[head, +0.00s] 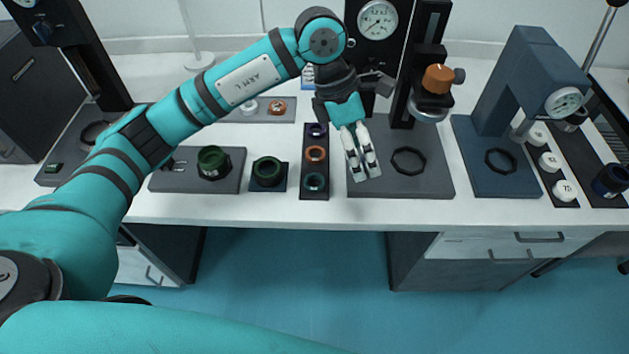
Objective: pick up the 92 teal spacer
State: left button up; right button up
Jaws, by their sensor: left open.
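A narrow dark tray (315,194) on the white table holds three ring-shaped spacers in a column. The teal spacer (314,182) is nearest the front edge, with an orange spacer (316,153) behind it and a purple spacer (316,130) at the back. No number can be read on the teal one. My left gripper (365,175) is open and empty, pointing down. In the picture it is just right of the tray, over the left part of a grey plate. Its height above the plate is hard to tell. My right gripper is not in view.
The grey plate (430,181) carries a black ring and a gauge stand (378,20) with an orange knob. Green-black cylinders (213,162) stand left of the tray. A blue press-like stand (497,125) is at right. The table's front edge is close to the tray.

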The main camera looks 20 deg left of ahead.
pick_arm(q)
jog(key=w+a+r+y, duration=0.2)
jog(key=w+a+y, duration=0.15)
jog(key=a, duration=0.55)
jog(key=y+p, duration=0.1)
jog(key=p, duration=0.3)
send_over(315, 181)
jog(key=shift+n+t, duration=0.4)
notch_tip(315, 181, down, 12)
jog(key=shift+f, duration=0.65)
notch_tip(315, 181, down, 4)
jog(key=shift+r+p, duration=0.2)
jog(key=shift+p, duration=0.75)
jog(key=shift+f, duration=0.25)
jog(key=c, duration=1.1)
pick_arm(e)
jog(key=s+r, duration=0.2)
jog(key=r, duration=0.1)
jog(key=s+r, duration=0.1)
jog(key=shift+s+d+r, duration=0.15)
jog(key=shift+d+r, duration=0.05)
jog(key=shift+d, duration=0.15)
pick_arm(q)
jog(key=shift+c, duration=0.2)
